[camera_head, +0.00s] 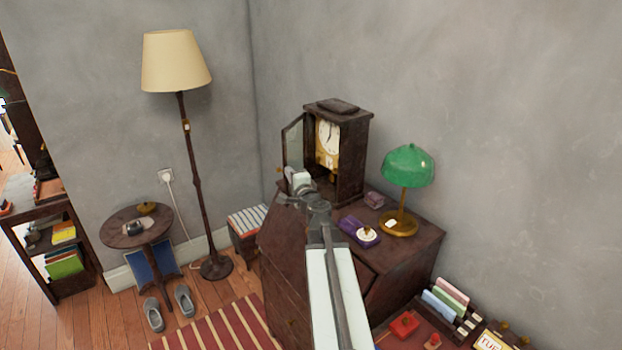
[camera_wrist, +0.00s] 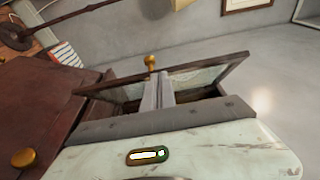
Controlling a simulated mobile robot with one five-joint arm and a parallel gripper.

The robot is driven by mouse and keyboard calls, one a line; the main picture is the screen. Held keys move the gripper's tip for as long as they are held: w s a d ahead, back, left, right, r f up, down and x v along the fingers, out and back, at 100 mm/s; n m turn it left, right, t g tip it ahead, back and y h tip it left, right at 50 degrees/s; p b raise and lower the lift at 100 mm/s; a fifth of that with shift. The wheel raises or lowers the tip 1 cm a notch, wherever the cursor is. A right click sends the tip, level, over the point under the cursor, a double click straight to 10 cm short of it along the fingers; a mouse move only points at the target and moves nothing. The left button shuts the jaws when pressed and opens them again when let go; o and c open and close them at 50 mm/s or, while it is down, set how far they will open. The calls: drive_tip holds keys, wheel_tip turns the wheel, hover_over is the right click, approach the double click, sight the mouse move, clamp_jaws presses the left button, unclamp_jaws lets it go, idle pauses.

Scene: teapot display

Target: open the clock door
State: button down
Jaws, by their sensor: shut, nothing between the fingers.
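The dark wooden clock (camera_head: 352,158) stands on a brown chest, with its white dial and brass inside showing. Its glazed door (camera_head: 294,140) stands swung out to the left, clearly open. My gripper (camera_head: 298,180) is in front of the clock's lower part, by the door, and covers some of it. In the wrist view, the wood-framed glass door (camera_wrist: 215,72) lies across the picture beyond the fingers, with a brass knob (camera_wrist: 150,62) at its edge. My gripper's fingers (camera_wrist: 158,92) are shut and empty, close to the knob; I cannot tell whether they touch the door.
The chest (camera_head: 405,240) also bears a green lamp (camera_head: 408,165), a purple box (camera_head: 358,232) and a small box (camera_head: 375,199), right of my arm. A floor lamp (camera_head: 187,150) and a small round table (camera_head: 118,222) stand to the left. A grey wall is behind.

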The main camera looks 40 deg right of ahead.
drive_tip(key=w+a+m+g+h, duration=0.2)
drive_tip(key=w+a+m+h, duration=0.1)
drive_tip(key=w, duration=1.7)
drive_tip(key=shift+a+h, duration=0.15)
drive_tip(key=shift+h, duration=0.75)
